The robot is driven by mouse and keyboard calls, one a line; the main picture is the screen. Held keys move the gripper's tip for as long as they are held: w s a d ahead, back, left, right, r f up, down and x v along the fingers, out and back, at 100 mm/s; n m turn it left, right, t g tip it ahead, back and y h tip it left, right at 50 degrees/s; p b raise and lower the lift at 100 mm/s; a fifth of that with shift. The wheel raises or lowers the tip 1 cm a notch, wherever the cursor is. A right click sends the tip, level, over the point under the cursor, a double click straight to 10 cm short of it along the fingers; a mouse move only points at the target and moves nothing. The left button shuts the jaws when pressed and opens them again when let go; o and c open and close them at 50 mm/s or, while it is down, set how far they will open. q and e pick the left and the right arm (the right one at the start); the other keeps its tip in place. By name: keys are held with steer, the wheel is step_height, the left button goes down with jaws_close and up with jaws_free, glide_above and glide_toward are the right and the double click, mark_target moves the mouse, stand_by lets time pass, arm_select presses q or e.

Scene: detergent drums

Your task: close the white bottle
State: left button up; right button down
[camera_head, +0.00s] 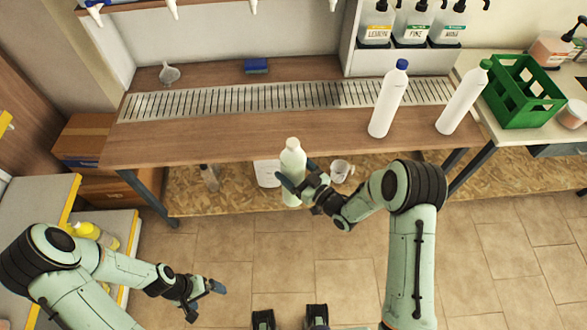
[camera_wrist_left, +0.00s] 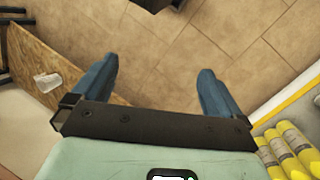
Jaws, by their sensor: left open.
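A whitish bottle (camera_head: 292,160) stands upright in front of the table's near edge in the head view. Its top is pale, and I cannot tell whether a cap is on it. My right gripper (camera_head: 299,174) has its dark fingers around the bottle's middle and appears to hold it off the floor. My left gripper (camera_head: 205,300) is open and empty, low over the tiles and well to the left of the bottle. The left wrist view shows its two blue fingers (camera_wrist_left: 155,75) wide apart with only floor between them.
A white bottle with a blue cap (camera_head: 388,100) and one with a green cap (camera_head: 464,98) stand on the wooden table (camera_head: 200,140). A green crate (camera_head: 522,95) is at right. Under the table are a white mug (camera_head: 341,171) and another white container (camera_head: 268,173).

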arm_select(q)
steer(key=s+d+f, duration=0.1)
steer(key=d+f, duration=0.1)
steer(key=d, duration=0.4)
steer(key=s+d+f, duration=0.2)
steer(key=d, duration=0.4)
steer(key=shift+s+d+f, duration=0.2)
steer(key=shift+s+d, duration=0.1)
steer(key=shift+d, duration=0.05)
arm_select(e)
steer(key=shift+w+r, duration=0.1)
steer(key=shift+r, duration=0.1)
steer(key=s+d+r+m+t+h, duration=0.1)
steer(key=d+r+m+t+h, duration=0.1)
steer(key=d+m+h, duration=0.2)
steer(key=s+d+r+m+t+h, duration=0.1)
steer(key=d+r+m+t+h, duration=0.1)
steer(key=d+m+h, duration=0.2)
steer(key=d+h, duration=0.3)
steer(key=d, duration=0.2)
steer(key=shift+d+h, duration=0.25)
steer(key=shift+h, duration=0.05)
